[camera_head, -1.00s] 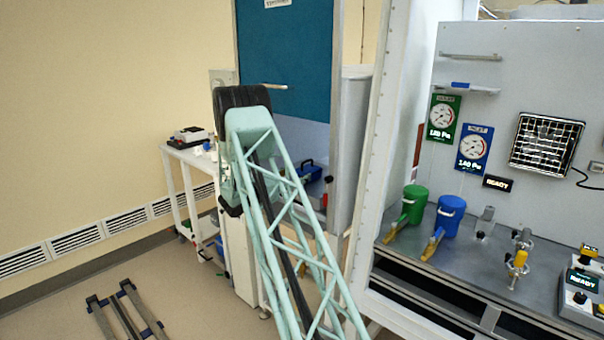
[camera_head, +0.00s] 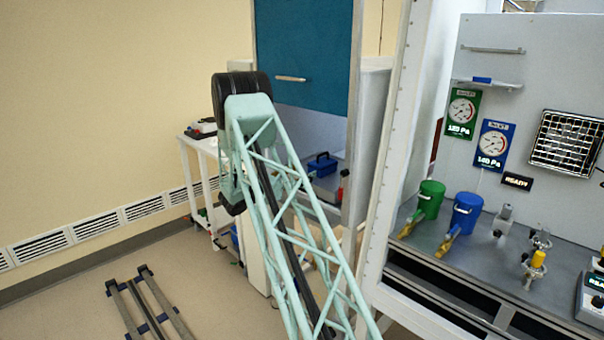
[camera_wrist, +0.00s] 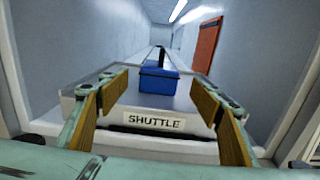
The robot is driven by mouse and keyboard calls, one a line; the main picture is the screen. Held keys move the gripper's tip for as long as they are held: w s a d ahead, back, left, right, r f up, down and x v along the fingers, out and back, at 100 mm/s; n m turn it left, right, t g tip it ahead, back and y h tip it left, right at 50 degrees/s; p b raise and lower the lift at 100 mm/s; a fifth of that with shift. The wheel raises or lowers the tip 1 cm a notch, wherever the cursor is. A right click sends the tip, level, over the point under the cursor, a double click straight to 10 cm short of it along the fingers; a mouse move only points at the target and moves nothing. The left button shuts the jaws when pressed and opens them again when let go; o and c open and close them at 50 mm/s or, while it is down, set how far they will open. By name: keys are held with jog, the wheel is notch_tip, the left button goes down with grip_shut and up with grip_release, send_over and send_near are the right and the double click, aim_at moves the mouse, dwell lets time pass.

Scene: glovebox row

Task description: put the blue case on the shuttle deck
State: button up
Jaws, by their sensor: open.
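The blue case (camera_wrist: 158,84) sits upright on the pale shuttle deck (camera_wrist: 190,113), behind the deck's front plate with the SHUTTLE label. In the head view the case (camera_head: 321,164) shows inside the opening below the raised teal door. My gripper (camera_wrist: 159,90) is open and empty. In the wrist view its two fingers stand left and right in front of the case, with visible space between each finger and the case. The case's underside and rear are hidden. In the head view my arm hides the gripper's fingers.
Pale walls flank the shuttle, with a red-orange panel (camera_wrist: 206,45) at right. The teal door (camera_head: 303,50) hangs above the opening. A white cart (camera_head: 205,150) stands at left. Green (camera_head: 430,198) and blue canisters (camera_head: 466,215) stand on the right bench. Floor rails (camera_head: 145,305) lie at lower left.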

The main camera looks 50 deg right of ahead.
jog(key=shift+r, duration=0.1)
dwell(0.4)
jog(key=s+a+r+m+g+y, duration=0.1)
jog(key=s+a+r+m+y, duration=0.15)
jog(key=s+a+r, duration=0.5)
jog(key=s+a+r+m+y, duration=0.2)
jog(key=s+a+r+m, duration=0.25)
jog(key=a, duration=0.55)
jog(key=s+a+r+m+g+y, duration=0.1)
jog(key=s+a+r+m+y, duration=0.15)
jog(key=s+a+r, duration=0.55)
jog(key=s+a+m+t+y, duration=0.2)
jog(key=s+a, duration=0.7)
jog(key=a, duration=0.6)
jog(key=s+a+m+t+y, duration=0.3)
jog(key=s+a, duration=0.6)
jog(key=a, duration=0.6)
jog(key=s+a+m+t+y, duration=0.2)
jog(key=s+a+y, duration=0.4)
jog(key=a, duration=0.9)
jog(key=s, duration=0.3)
jog(key=shift+s, duration=0.2)
jog(key=shift+m, duration=0.25)
